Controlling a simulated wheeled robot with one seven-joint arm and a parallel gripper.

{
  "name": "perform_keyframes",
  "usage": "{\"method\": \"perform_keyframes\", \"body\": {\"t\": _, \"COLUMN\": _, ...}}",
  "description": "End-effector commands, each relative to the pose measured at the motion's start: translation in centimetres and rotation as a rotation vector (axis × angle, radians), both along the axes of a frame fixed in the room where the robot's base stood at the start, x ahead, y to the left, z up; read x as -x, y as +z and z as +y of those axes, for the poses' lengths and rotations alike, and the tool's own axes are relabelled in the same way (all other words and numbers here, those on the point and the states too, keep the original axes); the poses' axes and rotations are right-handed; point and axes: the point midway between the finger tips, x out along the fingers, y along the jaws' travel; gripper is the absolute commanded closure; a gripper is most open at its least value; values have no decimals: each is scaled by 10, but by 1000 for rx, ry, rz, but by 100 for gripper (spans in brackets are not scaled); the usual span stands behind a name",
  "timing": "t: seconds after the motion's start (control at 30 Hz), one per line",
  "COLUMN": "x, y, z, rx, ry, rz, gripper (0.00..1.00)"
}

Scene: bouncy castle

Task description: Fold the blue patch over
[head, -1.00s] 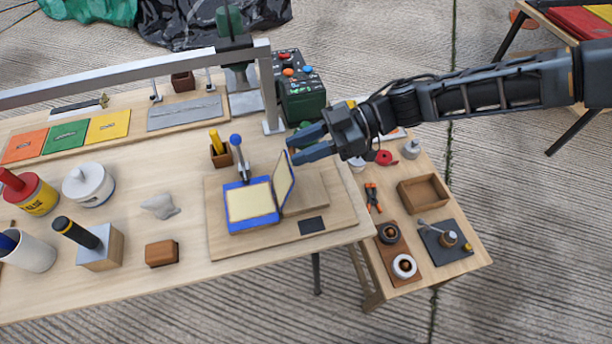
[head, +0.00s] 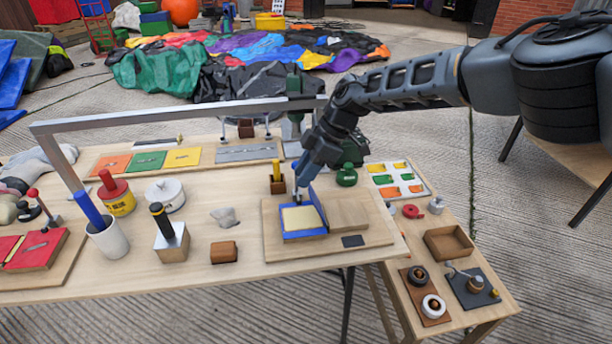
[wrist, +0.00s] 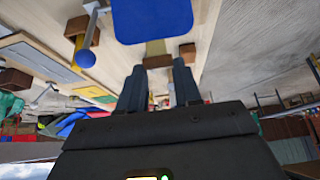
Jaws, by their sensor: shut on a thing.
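The blue patch (head: 302,235) lies on a wooden board on the bench. Its left part is flat, with a cream face and blue border. Its right flap (head: 319,206) stands up at a steep tilt, beside a wooden block. My gripper (head: 302,180) reaches down from the upper right to the flap's top edge and is shut on the patch there; the exact grip is hard to see. In the wrist view the patch's plain blue face (wrist: 152,18) shows at the top, beyond the two fingertips (wrist: 158,72).
The wooden block (head: 348,213) is right of the flap. A small holder with a yellow-topped tool (head: 277,180) stands close behind the patch. A metal rail (head: 180,113) spans the bench behind.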

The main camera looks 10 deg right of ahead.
Motion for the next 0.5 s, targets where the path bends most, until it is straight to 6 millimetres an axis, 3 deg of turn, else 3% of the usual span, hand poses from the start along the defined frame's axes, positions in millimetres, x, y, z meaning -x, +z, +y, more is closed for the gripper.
{"method": "perform_keyframes", "body": {"t": 0.5, "x": -2, "y": -2, "z": 0, "rx": 37, "ry": 1, "rz": -3, "gripper": 100}}
